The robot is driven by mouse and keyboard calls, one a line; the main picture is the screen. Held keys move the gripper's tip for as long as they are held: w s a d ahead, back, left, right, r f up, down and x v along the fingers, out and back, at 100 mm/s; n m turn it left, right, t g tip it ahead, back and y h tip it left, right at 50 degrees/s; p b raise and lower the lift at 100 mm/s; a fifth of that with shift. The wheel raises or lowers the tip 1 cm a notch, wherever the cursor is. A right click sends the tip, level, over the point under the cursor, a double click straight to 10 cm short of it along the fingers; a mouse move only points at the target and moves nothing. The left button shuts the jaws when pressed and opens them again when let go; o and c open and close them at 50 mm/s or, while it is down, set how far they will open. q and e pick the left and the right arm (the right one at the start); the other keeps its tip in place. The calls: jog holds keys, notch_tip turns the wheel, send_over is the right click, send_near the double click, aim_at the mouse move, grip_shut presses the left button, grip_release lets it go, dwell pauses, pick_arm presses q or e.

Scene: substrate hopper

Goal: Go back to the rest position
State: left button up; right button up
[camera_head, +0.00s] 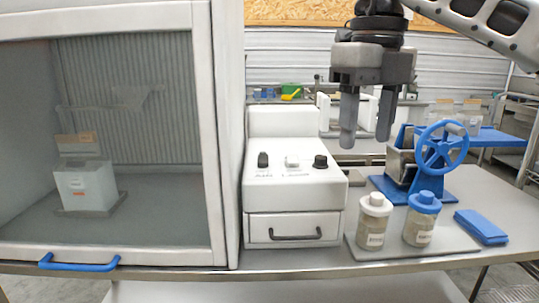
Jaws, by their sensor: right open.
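My right gripper (367,120) hangs from the upper right, fingers pointing down and apart, with nothing between them. It is above the bench, in front of a white machine's right side and left of the blue hand wheel. The white machine (293,190) has dark knobs, a switch and a drawer with a dark handle. The hopper device with the blue hand wheel (441,148) stands on a blue base. A white-capped jar (374,222) and a blue-capped jar (421,220) stand upright on a grey tray (366,252). My left gripper is not in view.
A glass-fronted cabinet (212,120) with a blue handle (80,263) fills the left; a white labelled box (85,188) is inside. A folded blue cloth-like item (481,227) lies at the right of the bench (505,200). Shelving stands behind.

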jog(key=s+a+f+m+g+y, duration=0.25)
jog(key=a+f+y, duration=0.45)
jog(key=a+y, duration=0.4)
jog(key=s+a+f+m+g+y, duration=0.2)
jog(key=s+a+f+g+y, duration=0.15)
jog(key=a+f+y, duration=0.55)
jog(key=w+d+f+m+t+h, duration=0.2)
jog(key=d+f+m+t+h, duration=0.4)
jog(key=m+t, duration=0.65)
jog(key=w+d+f+m+t+h, duration=0.2)
jog(key=d+f+m+t+h, duration=0.15)
jog(key=f+m+t, duration=0.85)
jog(key=s+d+f+m+g+h, duration=0.7)
jog(key=s+d+f+m, duration=0.3)
jog(key=s+f, duration=0.5)
jog(key=shift+s+d+f+g+h, duration=0.15)
jog(key=shift+d+f+g+h, duration=0.2)
jog(key=shift+d+f+g, duration=0.4)
